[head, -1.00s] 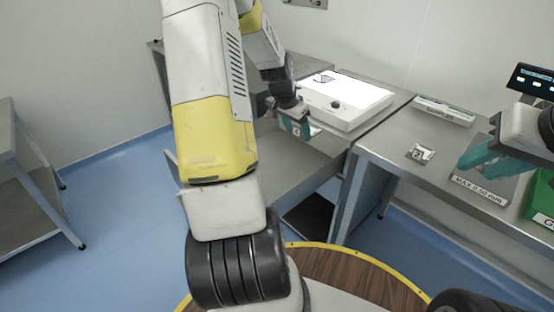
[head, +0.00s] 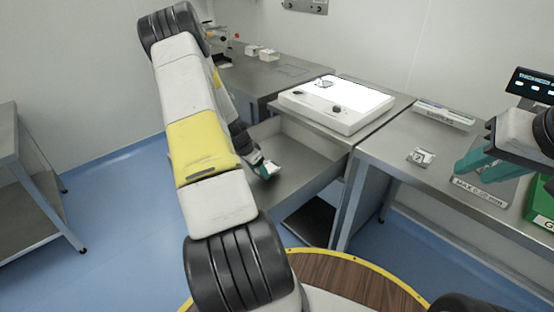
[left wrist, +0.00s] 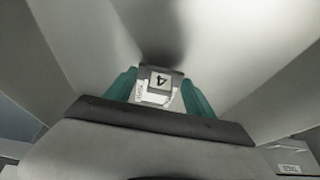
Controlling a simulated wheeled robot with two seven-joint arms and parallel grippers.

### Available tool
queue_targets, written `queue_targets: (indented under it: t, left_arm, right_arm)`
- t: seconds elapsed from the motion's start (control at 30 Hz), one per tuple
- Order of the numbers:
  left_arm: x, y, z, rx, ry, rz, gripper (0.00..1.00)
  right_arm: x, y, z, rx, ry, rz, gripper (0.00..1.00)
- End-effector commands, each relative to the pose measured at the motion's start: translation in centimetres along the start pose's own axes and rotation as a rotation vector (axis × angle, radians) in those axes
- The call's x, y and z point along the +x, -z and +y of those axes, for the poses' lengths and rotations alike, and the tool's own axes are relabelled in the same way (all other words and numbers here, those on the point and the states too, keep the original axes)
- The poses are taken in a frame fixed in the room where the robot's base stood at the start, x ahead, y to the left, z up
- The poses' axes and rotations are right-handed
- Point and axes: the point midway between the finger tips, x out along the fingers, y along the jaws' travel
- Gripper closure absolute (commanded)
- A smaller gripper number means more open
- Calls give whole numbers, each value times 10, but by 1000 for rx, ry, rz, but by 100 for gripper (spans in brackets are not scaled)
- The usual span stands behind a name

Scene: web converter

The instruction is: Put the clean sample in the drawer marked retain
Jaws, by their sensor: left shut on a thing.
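My left gripper (head: 266,170) reaches down inside an open steel drawer (head: 312,158) under the bench. It also shows in the left wrist view (left wrist: 160,92), its teal fingers shut on a small sample (left wrist: 160,82) with a dark number 4 on a pale label. The sample is a small pale patch in the head view (head: 271,168). I cannot tell whether it touches the drawer floor. No readable "retain" mark shows. My right gripper (head: 484,165) hangs over the right bench with its teal fingers apart and nothing visible between them.
A white light box (head: 336,102) stands on the bench above the drawer. Another small sample tile (head: 421,157) lies on the right bench beside a grey plate (head: 486,186) marked MAX 0.50 mm. A green bin (head: 541,208) is at the right edge. A labelled tray (head: 443,112) lies behind.

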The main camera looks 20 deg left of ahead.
Motion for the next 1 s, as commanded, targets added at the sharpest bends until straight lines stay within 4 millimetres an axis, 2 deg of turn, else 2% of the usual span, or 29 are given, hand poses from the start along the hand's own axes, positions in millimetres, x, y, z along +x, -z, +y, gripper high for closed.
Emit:
queue_targets:
  t: [0.13, 0.5, 0.53, 0.6, 0.63, 1.0]
  left_arm:
    - [20, -9, 1, -1, -3, -1, 77]
    - [24, -10, 0, 0, -1, 0, 77]
    - [24, -10, 0, 0, -1, 0, 31]
    - [24, -10, 0, 0, -1, 0, 18]
    - [24, -10, 0, 0, -1, 0, 16]
    - [20, -9, 0, 1, 0, 0, 16]
  right_arm:
    - [0, 0, 0, 0, 0, 0, 67]
    - [0, 0, 0, 0, 0, 0, 67]
    - [0, 0, 0, 0, 0, 0, 67]
    - [0, 0, 0, 0, 0, 0, 67]
    - [0, 0, 0, 0, 0, 0, 67]
    - [0, 0, 0, 0, 0, 0, 67]
